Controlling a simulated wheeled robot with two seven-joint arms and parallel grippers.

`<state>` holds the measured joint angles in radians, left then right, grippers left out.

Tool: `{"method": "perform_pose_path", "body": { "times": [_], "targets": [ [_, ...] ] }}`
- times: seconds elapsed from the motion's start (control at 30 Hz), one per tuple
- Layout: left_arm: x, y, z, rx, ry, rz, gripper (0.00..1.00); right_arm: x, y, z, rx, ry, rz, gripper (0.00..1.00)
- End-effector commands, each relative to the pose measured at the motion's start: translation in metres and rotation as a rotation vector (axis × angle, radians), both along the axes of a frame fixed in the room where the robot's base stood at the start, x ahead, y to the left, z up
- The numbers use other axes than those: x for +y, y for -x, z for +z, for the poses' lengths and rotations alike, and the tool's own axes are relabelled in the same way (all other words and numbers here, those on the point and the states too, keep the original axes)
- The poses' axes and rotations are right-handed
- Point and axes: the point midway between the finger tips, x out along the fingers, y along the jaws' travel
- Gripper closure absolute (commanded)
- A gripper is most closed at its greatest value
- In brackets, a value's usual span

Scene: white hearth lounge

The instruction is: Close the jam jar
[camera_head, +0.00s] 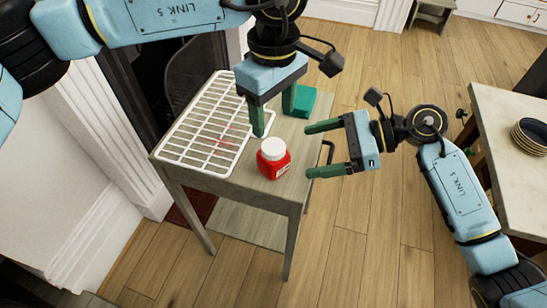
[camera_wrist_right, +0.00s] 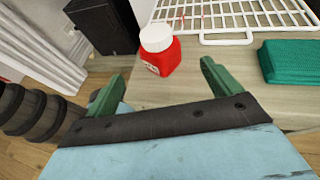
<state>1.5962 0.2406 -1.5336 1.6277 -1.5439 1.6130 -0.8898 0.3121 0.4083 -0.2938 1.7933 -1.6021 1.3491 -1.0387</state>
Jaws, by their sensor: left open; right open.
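The jam jar (camera_head: 272,164) is a small red jar with a pale label, upright near the front edge of a small wooden side table. A white lid (camera_head: 272,148) sits on its top; I cannot tell how tightly. In the right wrist view the jar (camera_wrist_right: 164,58) stands just beyond the fingertips, between the two fingers' lines. My left gripper (camera_head: 273,117) is open, pointing down above and slightly behind the jar. My right gripper (camera_head: 308,150) is open and empty, with its fingers pointing left toward the jar, to its right. Neither gripper visibly touches the jar.
A white wire rack (camera_head: 205,128) covers the table's left part. A teal block (camera_head: 300,101) lies at the table's back right; it also shows in the right wrist view (camera_wrist_right: 290,61). A pale counter with stacked bowls (camera_head: 531,134) stands at the right. Wooden floor is clear between.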

Motion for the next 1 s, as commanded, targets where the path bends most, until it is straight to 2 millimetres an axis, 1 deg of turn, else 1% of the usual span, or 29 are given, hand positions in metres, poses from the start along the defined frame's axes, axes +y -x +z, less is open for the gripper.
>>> {"method": "perform_pose_path", "body": {
  "times": [0.03, 0.1, 0.3, 0.5, 0.67, 0.97, 1.0],
  "targets": [
    [0.0, 0.0, 0.0, 0.0, 0.0, 0.0, 0.4, 0.011, 0.0, -0.003, 0.002, -0.005, 0.002, 0.1],
    [0.0, 0.0, 0.0, 0.0, 0.0, 0.0, 0.4, 0.024, 0.0, -0.009, 0.001, -0.005, 0.003, 0.1],
    [0.0, 0.0, 0.0, 0.001, 0.001, 0.0, 0.4, 0.059, -0.002, -0.024, 0.002, -0.004, 0.002, 0.1],
    [0.0, 0.0, 0.0, 0.001, 0.001, 0.0, 0.4, 0.082, -0.004, -0.034, 0.001, -0.002, 0.001, 0.1],
    [0.0, 0.0, 0.0, 0.001, 0.001, 0.0, 0.4, 0.09, -0.004, -0.037, -0.001, 0.0, 0.001, 0.1],
    [0.0, 0.0, 0.0, 0.0, 0.0, 0.0, 0.4, 0.09, -0.004, -0.037, 0.0, 0.001, 0.001, 0.1],
    [0.0, 0.0, 0.0, 0.001, 0.001, 0.0, 0.4, 0.09, -0.004, -0.037, 0.0, 0.001, 0.001, 0.16]
  ]
}}
